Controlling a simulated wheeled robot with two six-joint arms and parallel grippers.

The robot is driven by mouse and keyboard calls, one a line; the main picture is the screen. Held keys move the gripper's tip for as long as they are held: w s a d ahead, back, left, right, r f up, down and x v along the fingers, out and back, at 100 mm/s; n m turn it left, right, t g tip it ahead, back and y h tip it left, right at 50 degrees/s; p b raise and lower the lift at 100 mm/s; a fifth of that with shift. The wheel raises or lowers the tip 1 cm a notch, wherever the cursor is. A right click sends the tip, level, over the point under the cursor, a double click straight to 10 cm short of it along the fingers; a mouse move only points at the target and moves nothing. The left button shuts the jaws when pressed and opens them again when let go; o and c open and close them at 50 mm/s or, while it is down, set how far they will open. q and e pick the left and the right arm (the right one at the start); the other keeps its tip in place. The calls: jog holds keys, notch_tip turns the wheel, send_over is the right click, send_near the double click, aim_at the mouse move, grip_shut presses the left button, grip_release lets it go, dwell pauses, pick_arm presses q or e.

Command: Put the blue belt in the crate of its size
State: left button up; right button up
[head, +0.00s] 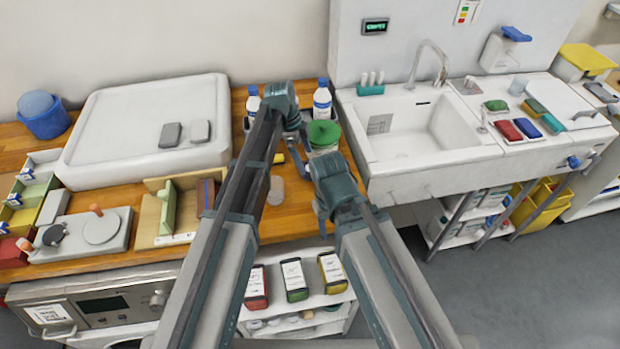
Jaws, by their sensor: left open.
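Either may be the folded blue belt; I cannot tell which. Small open crates stand at the far left: one white (43,157), one green (36,190), one yellow-fronted (22,216) and one red (12,252). Their size labels are too small to read. My left gripper (303,152) is open over the wooden counter near a green-topped container, far from the blue items. My right gripper is not visible; only its arm shows.
A red item (509,131) lies beside the blue ones. A sink (408,135) with a tap stands centre right. White bottles (322,98), a green-topped container (323,134) and a wooden holder (150,220) crowd the wooden counter. A large white tray (110,110) holds two grey items.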

aim_at(310, 168)
pick_arm(q)
jog(key=shift+b+x, duration=2.45)
jog(key=shift+x, duration=0.3)
jog(key=shift+s+d+r, duration=0.15)
jog(key=shift+d+r, duration=0.05)
jog(key=shift+c, duration=0.4)
jog(key=c, duration=1.5)
jog(key=shift+r+p, duration=0.2)
jog(key=shift+p, duration=0.15)
jog(key=shift+r+p, duration=0.75)
jog(key=shift+p, duration=0.05)
jog(key=shift+r+p, duration=0.9)
jog(key=shift+r, duration=0.05)
jog(key=s+a, duration=0.1)
jog(key=s, duration=0.4)
jog(key=s+a, duration=0.1)
jog(key=s, duration=0.4)
jog(key=s+r+p, duration=0.1)
jog(key=s, duration=0.4)
jog(key=shift+s+a, duration=0.4)
